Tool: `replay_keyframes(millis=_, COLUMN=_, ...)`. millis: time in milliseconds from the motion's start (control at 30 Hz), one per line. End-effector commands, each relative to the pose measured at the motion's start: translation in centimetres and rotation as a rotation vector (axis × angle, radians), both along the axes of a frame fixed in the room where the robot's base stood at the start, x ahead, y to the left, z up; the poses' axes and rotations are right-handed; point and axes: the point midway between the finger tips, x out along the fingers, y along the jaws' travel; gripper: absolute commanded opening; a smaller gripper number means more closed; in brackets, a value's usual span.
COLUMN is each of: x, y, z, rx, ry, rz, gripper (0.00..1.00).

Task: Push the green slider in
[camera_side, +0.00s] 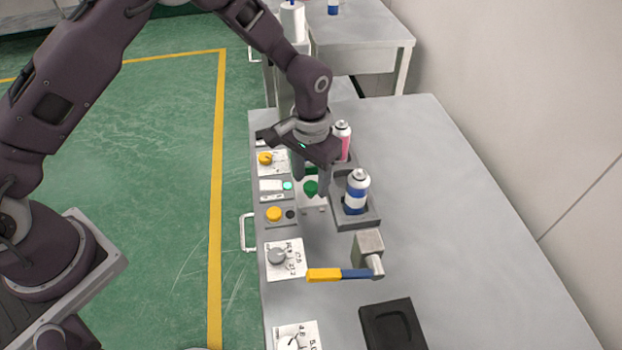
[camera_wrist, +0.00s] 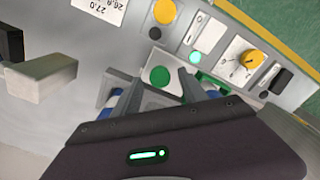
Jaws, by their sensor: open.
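The green slider's round knob (camera_side: 310,188) is on a light grey block on the bench, in the side view. It shows as a green disc (camera_wrist: 160,76) in the wrist view. My gripper (camera_side: 311,187) points down over the block, its fingers apart and empty. In the wrist view the two fingers of my gripper (camera_wrist: 160,88) lie either side of the green disc. I cannot tell whether a finger touches it. Part of the slider's block is hidden by my gripper.
A blue-and-white can (camera_side: 357,190) stands in a dark holder to the right, and a pink can (camera_side: 342,141) stands behind. A yellow-and-blue lever (camera_side: 340,275) is in front. Knobs and yellow buttons line the left edge. The bench's right side is clear.

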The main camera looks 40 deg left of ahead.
Motion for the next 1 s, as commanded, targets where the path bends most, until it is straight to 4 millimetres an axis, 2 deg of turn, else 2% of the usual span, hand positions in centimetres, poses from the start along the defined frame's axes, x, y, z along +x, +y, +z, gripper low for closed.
replay_keyframes(millis=100, x=-0.04, y=0.01, z=-0.76, rx=0.0, ry=0.001, rz=0.0, gripper=0.5)
replay_keyframes(millis=300, x=-0.02, y=0.02, z=-0.78, rx=0.0, ry=0.0, rz=0.0, gripper=0.5)
replay_keyframes(millis=367, x=-0.03, y=0.02, z=-0.77, rx=0.0, ry=0.0, rz=0.0, gripper=0.4)
replay_keyframes(millis=567, x=-0.03, y=0.02, z=-0.75, rx=0.0, ry=0.0, rz=0.0, gripper=0.01)
replay_keyframes(millis=1000, x=-0.03, y=0.02, z=-0.71, rx=0.0, ry=0.0, rz=0.0, gripper=0.0)
